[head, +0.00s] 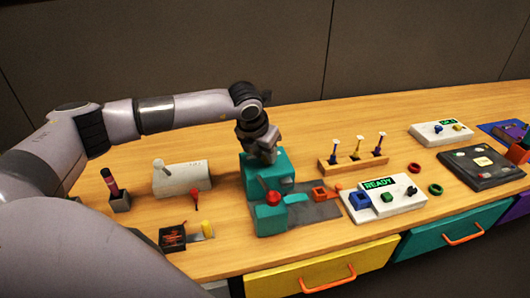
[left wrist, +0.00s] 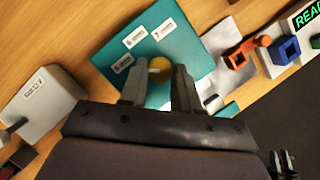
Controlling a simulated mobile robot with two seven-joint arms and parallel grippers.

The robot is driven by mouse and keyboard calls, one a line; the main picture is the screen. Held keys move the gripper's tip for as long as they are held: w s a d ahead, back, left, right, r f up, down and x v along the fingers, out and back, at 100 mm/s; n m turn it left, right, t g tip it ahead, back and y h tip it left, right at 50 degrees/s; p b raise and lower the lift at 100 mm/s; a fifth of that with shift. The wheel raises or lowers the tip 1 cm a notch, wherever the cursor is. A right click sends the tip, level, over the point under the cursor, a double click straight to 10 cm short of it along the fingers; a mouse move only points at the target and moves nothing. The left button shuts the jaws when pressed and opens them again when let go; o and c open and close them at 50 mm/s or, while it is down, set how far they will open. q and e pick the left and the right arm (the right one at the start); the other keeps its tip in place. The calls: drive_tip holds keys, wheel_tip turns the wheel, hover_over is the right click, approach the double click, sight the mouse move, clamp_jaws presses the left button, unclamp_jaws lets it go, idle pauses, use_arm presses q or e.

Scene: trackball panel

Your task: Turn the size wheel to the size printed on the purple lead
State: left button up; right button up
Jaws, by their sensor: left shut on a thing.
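A teal machine (head: 262,181) stands left of the middle of the bench. In the left wrist view its teal face (left wrist: 185,45) bears several white labels around a yellow round part (left wrist: 161,67) with a pale pointer, which looks like the size wheel. My left gripper (head: 262,157) reaches down onto the machine's top. In the left wrist view its fingers (left wrist: 160,85) are shut on the size wheel, one on each side. Three upright leads stand in a wooden rack; the purple one (head: 378,149) is at its right end. Its print is too small to read.
A white panel (head: 405,202) with a green READY display stands right of the machine. A white box (head: 180,180) and a dark holder (head: 119,203) stand to its left. The wooden rack (head: 350,168) is behind the panel. Drawers line the bench front.

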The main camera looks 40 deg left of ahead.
use_arm(q)
drive_tip(key=shift+a+f+m+h+b, duration=0.1)
drive_tip(key=shift+m+h+b, duration=0.4)
drive_tip(key=shift+m, duration=0.4)
drive_tip(key=shift+w+a+m+h+b, duration=0.1)
drive_tip(key=shift+m+h+b, duration=0.2)
drive_tip(key=shift+m+b, duration=0.65)
drive_tip(key=m+h, duration=0.1)
drive_tip(key=m, duration=0.1)
drive_tip(key=m+g, duration=0.1)
drive_tip(key=m, duration=0.2)
drive_tip(key=shift+w+a+h+b, duration=0.1)
drive_tip(key=shift+a+h+b, duration=0.05)
drive_tip(key=shift+h+b, duration=0.25)
drive_tip(key=shift+r+m, duration=0.2)
drive_tip(key=shift+m, duration=0.25)
drive_tip(key=o, duration=1.1)
drive_tip(key=shift+c, duration=0.2)
drive_tip(key=v, duration=0.7)
drive_tip(key=shift+b, duration=0.3)
